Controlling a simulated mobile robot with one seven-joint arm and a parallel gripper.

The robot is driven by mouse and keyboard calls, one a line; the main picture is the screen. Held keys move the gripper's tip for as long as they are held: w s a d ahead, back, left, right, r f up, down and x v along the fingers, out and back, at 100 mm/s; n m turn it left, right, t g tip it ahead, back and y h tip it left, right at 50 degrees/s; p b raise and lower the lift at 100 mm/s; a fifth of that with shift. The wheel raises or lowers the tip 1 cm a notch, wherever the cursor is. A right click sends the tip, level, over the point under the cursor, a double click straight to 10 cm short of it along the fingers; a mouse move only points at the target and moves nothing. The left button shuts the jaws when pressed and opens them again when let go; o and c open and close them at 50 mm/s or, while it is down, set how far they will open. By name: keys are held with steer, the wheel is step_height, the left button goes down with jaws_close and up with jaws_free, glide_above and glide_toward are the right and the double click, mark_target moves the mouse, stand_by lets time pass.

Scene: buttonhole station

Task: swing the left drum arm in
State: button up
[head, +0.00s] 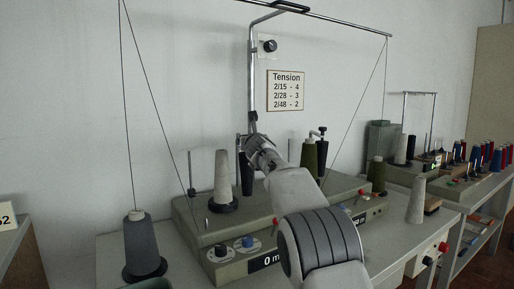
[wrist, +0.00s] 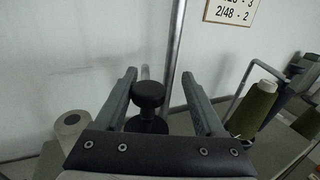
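The left drum arm shows in the head view as a thin upright (head: 239,147) beside a dark cone, mostly hidden behind my gripper (head: 256,143). In the wrist view its black knob (wrist: 148,94) sits between the two fingers of my gripper (wrist: 158,75), nearer the left finger. The fingers are open, with a gap to the right of the knob; I cannot tell whether the left one touches it. The right drum arm (head: 321,131), with a black knob, stands by an olive green cone (head: 309,155).
A metal pole (head: 252,70) rises just behind my gripper, also close in the wrist view (wrist: 175,45). A pale cone (head: 222,175) stands left on the winder (head: 190,221). A dark grey cone (head: 142,245) stands on the table. Threads run up to the overhead bar.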

steer(key=shift+s+d+b, duration=0.3)
steer(key=shift+s+d, duration=0.05)
steer(key=shift+s, duration=0.5)
steer(key=shift+s+a+f, duration=0.1)
steer(key=shift+s, duration=0.45)
steer(key=s+d, duration=0.3)
steer(key=s, duration=0.9)
steer(key=shift+s, duration=0.4)
